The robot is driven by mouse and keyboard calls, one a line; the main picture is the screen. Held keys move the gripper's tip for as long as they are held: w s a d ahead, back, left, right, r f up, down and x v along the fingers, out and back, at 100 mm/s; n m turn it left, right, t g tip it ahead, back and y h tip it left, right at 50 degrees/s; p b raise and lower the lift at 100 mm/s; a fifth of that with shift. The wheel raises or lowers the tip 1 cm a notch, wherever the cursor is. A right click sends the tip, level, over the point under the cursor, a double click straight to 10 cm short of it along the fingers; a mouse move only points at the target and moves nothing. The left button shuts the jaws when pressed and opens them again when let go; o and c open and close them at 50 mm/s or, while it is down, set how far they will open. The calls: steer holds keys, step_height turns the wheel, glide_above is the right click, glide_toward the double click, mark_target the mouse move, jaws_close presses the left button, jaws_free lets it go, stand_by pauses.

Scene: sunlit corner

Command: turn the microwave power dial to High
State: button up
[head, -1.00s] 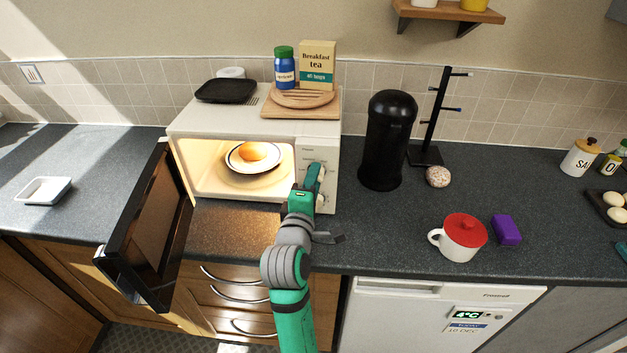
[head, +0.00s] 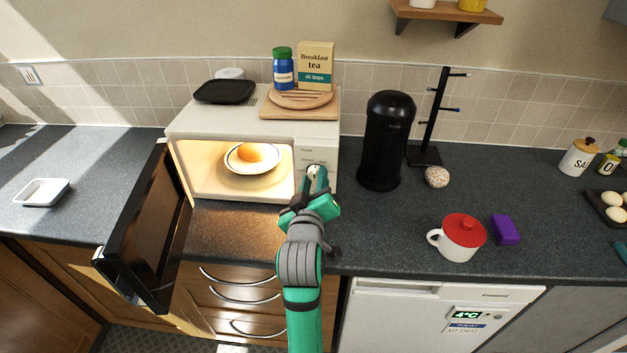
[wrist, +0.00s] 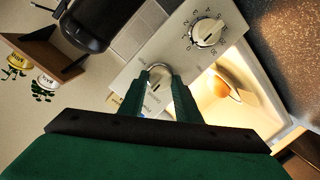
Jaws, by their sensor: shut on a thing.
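The cream microwave (head: 213,121) stands on the counter with its door (head: 142,235) open to the left. Its control panel is on the right of the front. My gripper (head: 316,173) is at the upper part of this panel. In the wrist view, my gripper (wrist: 158,84) has its two green fingers on either side of the upper round dial (wrist: 158,70), shut on it. The fingers hide its sides and most markings around it, so its setting is unreadable. A second dial (wrist: 208,34), ringed with numbers, is lower on the panel and free of the fingers.
A plate with orange food (head: 252,153) sits in the lit microwave. A board (head: 325,103), jar (head: 284,70) and tea box (head: 316,64) are on top. A black canister (head: 385,140) stands close on the right; a red-lidded mug (head: 462,239) is farther right.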

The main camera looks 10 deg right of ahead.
steer(key=m+y, duration=0.1)
steer(key=m, duration=0.3)
steer(key=shift+d, duration=0.1)
steer(key=shift+f+m+t+y, duration=0.1)
steer(key=shift+m+t+y, duration=0.3)
steer(key=shift+m, duration=2.8)
steer(key=shift+f+m+t+y, duration=0.1)
steer(key=shift+m+t, duration=0.5)
steer(key=shift+m, duration=2.6)
steer(key=shift+d, duration=0.1)
steer(key=o, duration=1.1)
steer(key=shift+c, duration=0.2)
steer(key=shift+s, duration=0.15)
steer(key=s+a, duration=0.2)
steer(key=s, duration=0.8)
steer(key=shift+s, duration=0.2)
